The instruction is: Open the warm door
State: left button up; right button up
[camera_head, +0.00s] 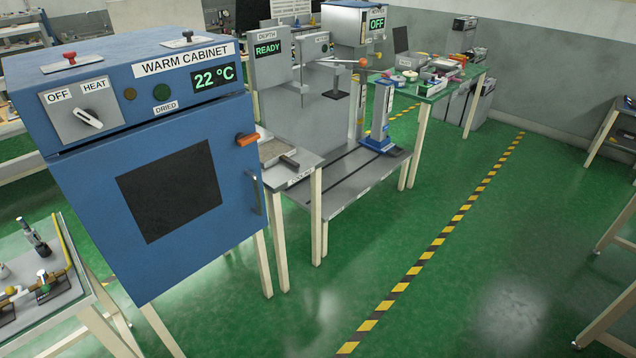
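The warm cabinet (130,70) is a blue box at the left, labelled WARM CABINET, with a display reading 22 °C. Its blue door (95,200) has a dark square window (172,190) and looks shut. A dark vertical handle (253,192) is on the door's right side. An orange latch-like piece (247,139) sits near the door's upper right corner. A white knob (88,118) is on the panel between OFF and HEAT markings; its exact setting is hard to tell. Neither gripper shows in the view.
A grey bench (345,185) with a machine reading READY stands right of the cabinet. A small table (45,310) with tools is at lower left. A green-topped table (435,90) is farther back. The green floor right of the cabinet is open, crossed by a yellow-black stripe (415,270).

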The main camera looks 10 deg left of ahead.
aim_at(161, 200)
jog(key=z, duration=0.45)
jog(key=i, duration=0.9)
